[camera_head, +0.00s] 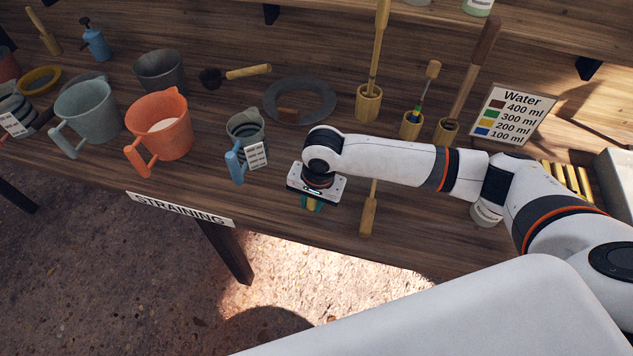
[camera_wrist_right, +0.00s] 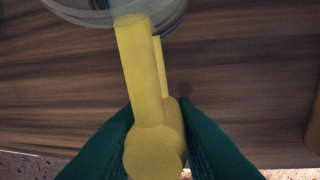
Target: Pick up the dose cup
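The dose cup (camera_wrist_right: 85,10) appears to be the clear, greyish cup at the top edge of the right wrist view, only partly in frame. Its yellow handle (camera_wrist_right: 150,75) runs down between the green fingers of my right gripper (camera_wrist_right: 155,110). The fingers press against both sides of the handle's lower end and look shut on it. In the head view my right gripper (camera_head: 312,205) points down near the bench's front edge, with a bit of yellow between its fingertips. My wrist hides the cup there. My left gripper is not in view.
A blue-handled cup (camera_head: 245,135) stands just left of my right gripper, with an orange jug (camera_head: 160,125) and grey-blue jug (camera_head: 88,112) farther left. A wooden tool (camera_head: 368,215) lies close on the right.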

